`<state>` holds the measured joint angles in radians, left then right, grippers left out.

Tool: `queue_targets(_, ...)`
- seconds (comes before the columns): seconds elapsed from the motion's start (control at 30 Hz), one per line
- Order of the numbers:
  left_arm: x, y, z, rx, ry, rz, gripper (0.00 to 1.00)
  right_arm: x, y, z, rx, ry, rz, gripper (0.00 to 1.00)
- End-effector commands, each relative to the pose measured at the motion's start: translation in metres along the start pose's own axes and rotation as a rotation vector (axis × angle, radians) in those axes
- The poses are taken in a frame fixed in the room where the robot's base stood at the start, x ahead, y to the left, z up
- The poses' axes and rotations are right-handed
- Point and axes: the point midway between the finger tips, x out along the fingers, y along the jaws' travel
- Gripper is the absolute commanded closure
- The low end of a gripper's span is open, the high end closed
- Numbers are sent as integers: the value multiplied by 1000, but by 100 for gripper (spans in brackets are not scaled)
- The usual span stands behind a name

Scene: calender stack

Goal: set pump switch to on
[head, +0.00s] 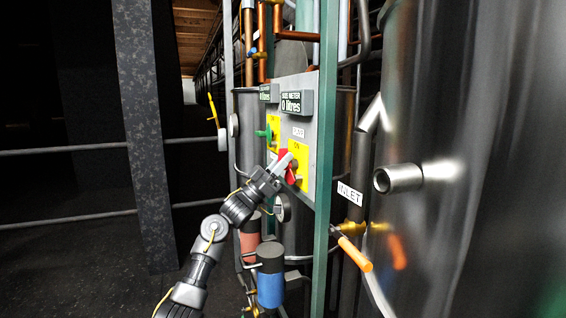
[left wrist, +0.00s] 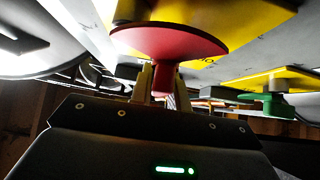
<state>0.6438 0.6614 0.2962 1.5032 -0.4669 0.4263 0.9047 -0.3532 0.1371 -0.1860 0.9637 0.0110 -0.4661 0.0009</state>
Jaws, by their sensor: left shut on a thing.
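The red switch handle (head: 290,175) sits on a yellow plate (head: 303,152) marked ON, on the grey panel at the centre of the head view. My left gripper (head: 277,166) reaches it from the lower left and is shut on it. In the left wrist view the red handle (left wrist: 170,42) has a round disc, and its narrow stem goes down between the fingers of my left gripper (left wrist: 162,84). The gripper covers part of the handle in the head view, so its exact angle is hard to tell. My right gripper is in neither view.
A green handle (head: 264,133) on another yellow plate is just left of the red one. Meters reading 0 litres (head: 296,103) are above. A green post (head: 324,150) stands right of the panel. A large metal tank (head: 480,220) and an orange-handled valve (head: 355,254) are at right.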

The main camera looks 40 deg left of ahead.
Motion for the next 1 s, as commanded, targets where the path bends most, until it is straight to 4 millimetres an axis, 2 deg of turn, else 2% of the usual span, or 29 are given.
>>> queue_targets(0.1, 0, 0, 1, -1, -2, -1, 100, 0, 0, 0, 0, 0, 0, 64)
queue_targets(0.13, 0, 0, 1, -1, -2, -1, 80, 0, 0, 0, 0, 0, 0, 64)
queue_targets(0.3, 0, 0, 1, -2, -1, -1, 61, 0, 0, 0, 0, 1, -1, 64)
queue_targets(0.53, 0, 0, 1, -2, 0, -1, 61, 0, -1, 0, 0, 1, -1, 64)
queue_targets(0.67, -10, 0, 2, -2, -1, -2, 61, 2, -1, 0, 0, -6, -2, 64)
queue_targets(0.8, -34, 0, 3, -1, -3, -2, 61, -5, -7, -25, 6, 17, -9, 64)
queue_targets(1.0, -75, 0, 3, -2, -3, -2, 61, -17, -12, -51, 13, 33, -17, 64)
